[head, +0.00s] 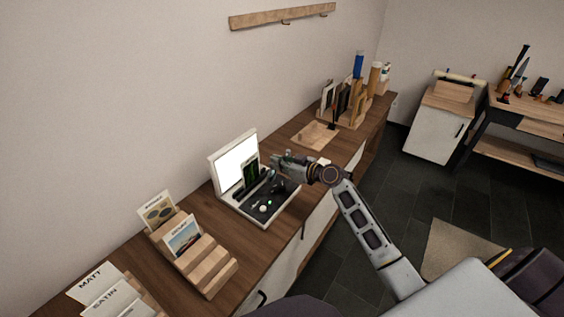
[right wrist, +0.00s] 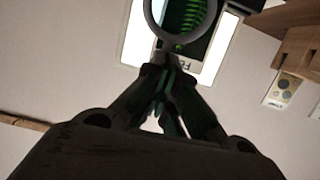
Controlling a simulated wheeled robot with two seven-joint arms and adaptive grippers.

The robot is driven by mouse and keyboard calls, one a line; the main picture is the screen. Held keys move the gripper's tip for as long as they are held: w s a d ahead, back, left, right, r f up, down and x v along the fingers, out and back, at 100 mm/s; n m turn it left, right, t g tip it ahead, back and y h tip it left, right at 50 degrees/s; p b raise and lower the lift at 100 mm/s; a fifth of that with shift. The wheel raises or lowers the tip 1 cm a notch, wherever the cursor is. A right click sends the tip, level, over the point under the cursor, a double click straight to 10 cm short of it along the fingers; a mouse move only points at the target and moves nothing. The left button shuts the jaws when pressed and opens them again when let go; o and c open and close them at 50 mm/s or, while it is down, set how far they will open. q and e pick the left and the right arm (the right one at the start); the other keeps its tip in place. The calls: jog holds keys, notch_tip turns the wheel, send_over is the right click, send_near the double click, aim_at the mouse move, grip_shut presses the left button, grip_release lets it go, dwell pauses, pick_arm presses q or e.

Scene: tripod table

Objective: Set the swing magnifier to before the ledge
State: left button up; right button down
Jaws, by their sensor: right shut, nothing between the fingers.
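The swing magnifier's dark round ring (right wrist: 183,40) shows at the top of the right wrist view, just beyond my fingertips. Through it I see a dark film with a green coil pattern. In the head view the viewer has a lit white panel (head: 228,167) standing at the back of a dark base (head: 253,207); a dark film with green stands against the panel. My right gripper (head: 279,163) is over the base's right side, its fingers (right wrist: 165,62) shut and empty. Whether they touch the ring I cannot tell. The ledge is not clearly made out. My left gripper is out of view.
A stepped wooden rack with cards (head: 205,270) stands to the left of the viewer on the brown counter. A shallow wooden tray (head: 314,136) and a wooden holder with upright items (head: 345,105) stand to the right. A wooden rail (head: 283,15) is on the wall.

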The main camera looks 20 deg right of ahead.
jog(key=shift+w+a+m+h, duration=0.4)
jog(key=shift+w+a, duration=0.6)
jog(key=shift+a, duration=0.1)
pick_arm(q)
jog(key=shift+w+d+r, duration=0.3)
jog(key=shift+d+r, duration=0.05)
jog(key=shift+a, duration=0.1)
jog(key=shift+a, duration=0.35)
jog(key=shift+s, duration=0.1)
